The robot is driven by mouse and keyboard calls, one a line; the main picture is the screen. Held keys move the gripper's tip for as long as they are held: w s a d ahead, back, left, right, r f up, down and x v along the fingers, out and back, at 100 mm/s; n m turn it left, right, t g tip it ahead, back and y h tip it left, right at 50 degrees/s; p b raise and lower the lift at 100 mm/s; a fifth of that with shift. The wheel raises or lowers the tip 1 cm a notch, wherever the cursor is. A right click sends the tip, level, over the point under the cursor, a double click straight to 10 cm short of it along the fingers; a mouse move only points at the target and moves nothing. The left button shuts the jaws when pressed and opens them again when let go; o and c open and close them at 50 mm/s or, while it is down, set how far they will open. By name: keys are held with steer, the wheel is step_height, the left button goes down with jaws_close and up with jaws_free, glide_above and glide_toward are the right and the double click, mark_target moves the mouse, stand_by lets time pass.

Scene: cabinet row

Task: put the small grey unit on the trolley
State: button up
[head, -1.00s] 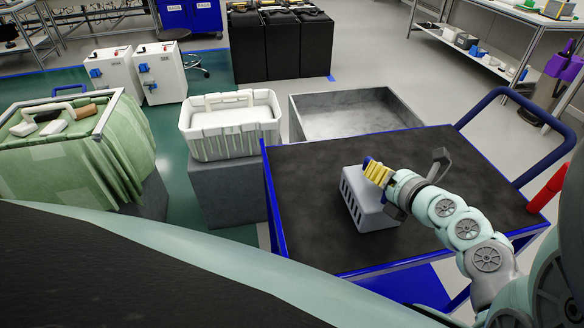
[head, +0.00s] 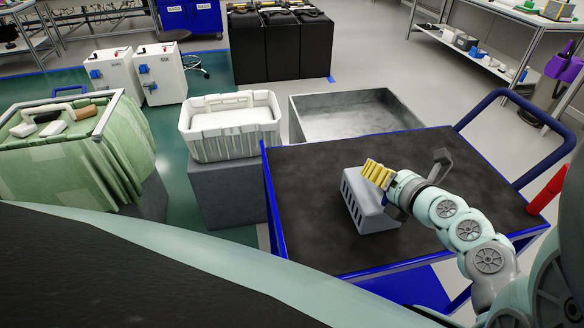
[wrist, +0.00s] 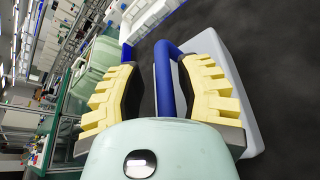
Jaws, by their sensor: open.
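The small grey unit (head: 362,212), a light grey box with dark slots on its left face, sits on the black top of the blue-framed trolley (head: 310,185). My gripper (head: 377,173), with yellow ribbed finger pads, is at the unit's upper edge. In the wrist view my gripper (wrist: 163,95) is open. A rounded blue bar (wrist: 164,75), which looks like the unit's handle, lies between the fingers, with gaps on both sides. The grey unit (wrist: 232,85) shows behind the right finger, which hides part of it.
A white crate (head: 230,140) stands on a grey block left of the trolley, and an open grey bin (head: 345,112) is behind it. The trolley's blue push handle (head: 520,100) rises at the right. The trolley top is otherwise clear.

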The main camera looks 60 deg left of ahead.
steer(key=v, duration=1.2)
steer(key=shift+b, duration=0.3)
steer(key=shift+w, duration=0.1)
